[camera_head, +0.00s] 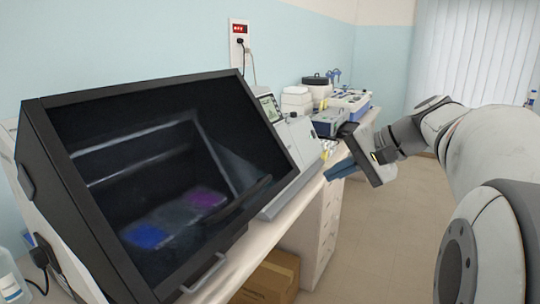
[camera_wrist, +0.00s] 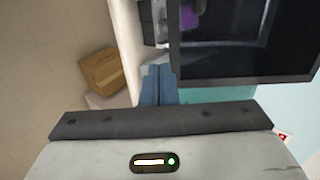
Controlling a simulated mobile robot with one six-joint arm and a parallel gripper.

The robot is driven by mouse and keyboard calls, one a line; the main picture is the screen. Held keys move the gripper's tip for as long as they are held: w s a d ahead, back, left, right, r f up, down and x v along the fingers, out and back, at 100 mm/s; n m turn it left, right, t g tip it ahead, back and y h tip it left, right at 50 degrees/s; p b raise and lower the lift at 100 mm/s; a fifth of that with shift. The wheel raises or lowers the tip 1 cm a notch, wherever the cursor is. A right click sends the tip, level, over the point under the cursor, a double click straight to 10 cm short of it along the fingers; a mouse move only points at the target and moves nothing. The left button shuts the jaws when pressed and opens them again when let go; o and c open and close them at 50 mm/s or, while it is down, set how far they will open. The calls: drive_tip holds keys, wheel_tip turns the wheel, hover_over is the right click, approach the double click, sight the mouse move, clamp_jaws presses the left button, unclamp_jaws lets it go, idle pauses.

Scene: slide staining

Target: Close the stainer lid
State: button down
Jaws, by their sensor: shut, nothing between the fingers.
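The stainer lid (camera_head: 165,185) is a large dark glass panel in a thick black frame, tilted on the stainer at the left of the head view. A silver handle (camera_head: 205,272) is at its lower edge. Blue and purple patches show dimly through the glass. I cannot tell whether the lid is fully down. The lid also shows at the upper right of the wrist view (camera_wrist: 245,45). My gripper (camera_head: 340,170) is right of the lid, by the bench's front edge, and looks apart from it. Its blue fingers (camera_wrist: 158,80) are shut and empty.
The stainer stands on a long white bench with drawers (camera_head: 326,222). A grey instrument with a screen (camera_head: 270,107) and other lab devices stand farther along. A cardboard box (camera_head: 271,277) lies on the floor below. The floor to the right is clear.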

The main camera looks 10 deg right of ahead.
sight(280, 188)
drive_tip(key=x, duration=0.4)
drive_tip(key=w+r+p+x, duration=0.1)
drive_tip(key=x, duration=0.7)
drive_tip(key=shift+w+a+r+p, duration=0.2)
drive_tip(key=shift+w+a+p, duration=0.15)
drive_tip(key=shift+a, duration=0.15)
